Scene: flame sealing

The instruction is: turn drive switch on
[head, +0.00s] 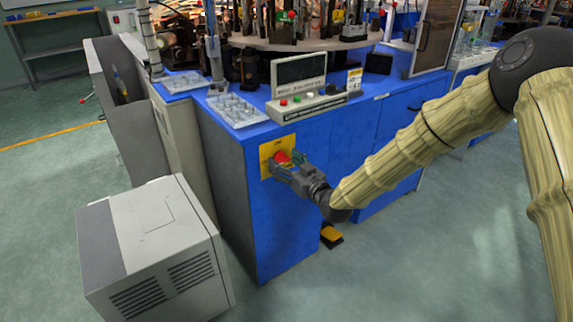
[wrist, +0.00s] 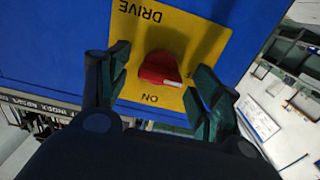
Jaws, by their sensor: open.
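The drive switch is a red rotary knob (head: 282,157) on a yellow plate (head: 265,166) on the front of the blue machine cabinet. In the wrist view the red knob (wrist: 160,69) sits on the yellow plate (wrist: 195,32), which reads DRIVE and ON upside down. A white mark on the knob points right in that view. My gripper (head: 284,166) is at the plate, and in the wrist view its open fingers (wrist: 160,82) stand on either side of the knob. A gap shows between each finger and the knob. The knob's lower edge is close to the gripper body.
A grey box unit (head: 150,250) stands on the floor left of the blue cabinet (head: 237,190). A control panel (head: 305,105) with buttons and a clear tray (head: 236,110) sit on the cabinet top. A yellow foot pedal (head: 331,236) lies on the floor below my gripper. Open floor lies to the right.

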